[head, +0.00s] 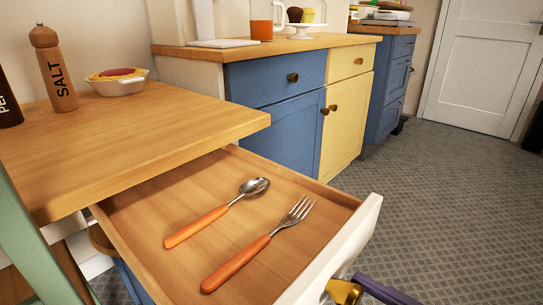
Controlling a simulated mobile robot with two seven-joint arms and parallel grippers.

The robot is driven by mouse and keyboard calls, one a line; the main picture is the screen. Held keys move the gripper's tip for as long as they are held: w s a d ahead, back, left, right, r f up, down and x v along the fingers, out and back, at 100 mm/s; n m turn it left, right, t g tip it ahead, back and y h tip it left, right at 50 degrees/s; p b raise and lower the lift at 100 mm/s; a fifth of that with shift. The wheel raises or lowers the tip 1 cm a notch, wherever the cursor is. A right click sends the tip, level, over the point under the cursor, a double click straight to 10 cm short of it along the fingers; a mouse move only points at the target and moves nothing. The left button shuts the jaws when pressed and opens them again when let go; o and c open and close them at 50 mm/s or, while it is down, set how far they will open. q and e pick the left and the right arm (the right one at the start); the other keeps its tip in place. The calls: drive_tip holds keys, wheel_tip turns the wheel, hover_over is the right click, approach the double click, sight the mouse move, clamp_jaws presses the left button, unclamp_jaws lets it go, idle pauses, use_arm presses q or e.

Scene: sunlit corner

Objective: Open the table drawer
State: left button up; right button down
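The table drawer (329,266) is pulled far out from under the wooden table top (130,130), its white front facing lower right. Inside it lie a spoon (218,212) and a fork (258,248), both with orange handles. At the bottom edge, a gold and purple part, which looks like my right gripper (345,291), is at the outer face of the drawer front. It is cut off, and its fingertips are partly hidden, so I cannot tell whether it grips the handle. My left gripper is not in view.
A salt mill (55,70), a dark pepper mill (8,102) and a bowl of food (117,82) stand on the table. A blue and yellow cabinet (275,125) stands behind the drawer. Floor (450,200) to the right is clear, up to a white door (485,65).

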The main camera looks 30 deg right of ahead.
drive_tip(key=shift+c, duration=2.3)
unclamp_jaws()
drive_tip(key=v, duration=1)
drive_tip(key=shift+p, duration=0.35)
drive_tip(key=w+a+r+m+g+h+p, duration=0.2)
drive_tip(key=w+a+r+g+h+p, duration=0.15)
drive_tip(key=w+r+p, duration=0.7)
wheel_tip(320, 180, up, 14)
drive_tip(key=s+a+m+g+h+p, duration=0.15)
drive_tip(key=g+p, duration=0.45)
drive_tip(key=p, duration=1.2)
drive_tip(key=s+r+g+p, duration=0.2)
drive_tip(key=s+r+p, duration=0.1)
drive_tip(key=r+p, duration=1.9)
drive_tip(key=s+r+m+g+h+p, duration=0.1)
drive_tip(key=s+r+g+p, duration=0.1)
drive_tip(key=r+p, duration=2.1)
drive_tip(key=v, duration=0.5)
